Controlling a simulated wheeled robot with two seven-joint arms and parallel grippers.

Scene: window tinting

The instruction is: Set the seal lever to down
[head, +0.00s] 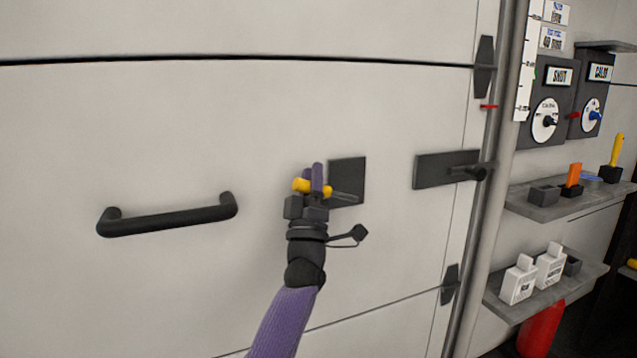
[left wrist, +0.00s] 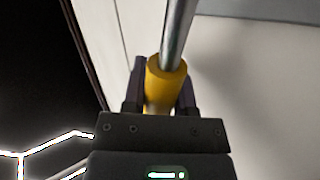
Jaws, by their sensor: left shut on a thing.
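The seal lever has a yellow grip (head: 300,185) and a grey metal rod (head: 346,197). It is at a dark square plate (head: 347,172) on the large pale door panel. In the head view the lever lies nearly level, with its grip to the left of the plate. My left gripper (head: 314,172) is shut on the yellow grip, its purple fingers around it. In the left wrist view the grip (left wrist: 166,75) sits between the fingers (left wrist: 163,88) and the rod (left wrist: 180,25) runs up from it. The fingers hide part of the grip. My right gripper is not in view.
A black bar handle (head: 168,217) is on the panel at left. A dark latch plate (head: 446,168) with a knob is at right, near a vertical pipe (head: 497,150). Shelves (head: 545,205) with small items and two dial boxes (head: 545,105) are further right.

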